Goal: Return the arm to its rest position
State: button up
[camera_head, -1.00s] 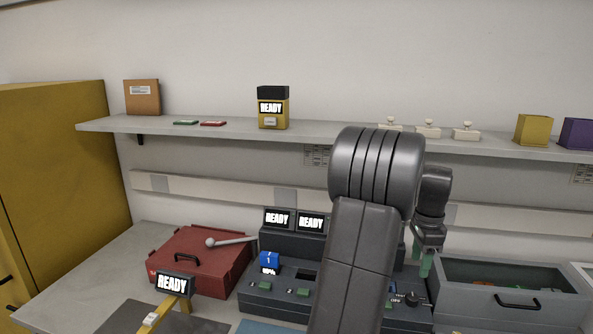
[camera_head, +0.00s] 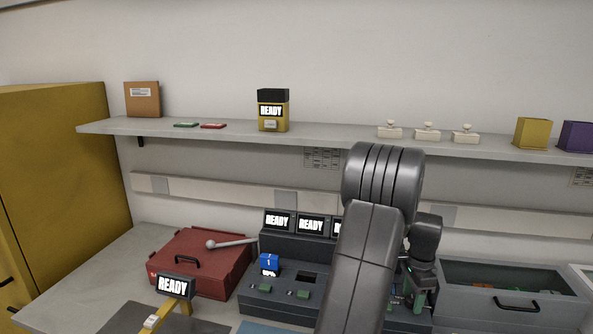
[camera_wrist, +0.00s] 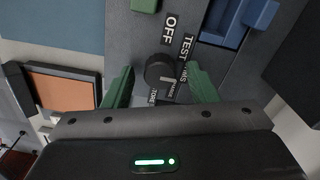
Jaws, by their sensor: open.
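My gripper (camera_wrist: 160,85) is open and empty in the wrist view. Its two green fingers stand apart on either side of a black rotary knob (camera_wrist: 160,71) on a dark panel marked OFF and TEST. I cannot tell whether the fingers touch the knob or panel. In the head view my grey arm rises in front of the charger console (camera_head: 296,247), and my gripper (camera_head: 421,298) points down at its right end, partly hidden by the arm.
A red case (camera_head: 215,265) and a yellow stand with a READY screen (camera_head: 174,286) are on the bench at left. A grey open drawer box (camera_head: 480,300) is close on the right. Above runs a shelf (camera_head: 340,130) with a yellow READY unit (camera_head: 272,112) and several stamps.

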jog(key=n, duration=0.7)
jog(key=shift+n+p, duration=0.35)
jog(key=shift+n, duration=0.05)
jog(key=n, duration=0.4)
jog(key=shift+n+p, duration=0.3)
jog(key=shift+p, duration=0.1)
jog(key=shift+n+p, duration=0.35)
jog(key=shift+n, duration=1.55)
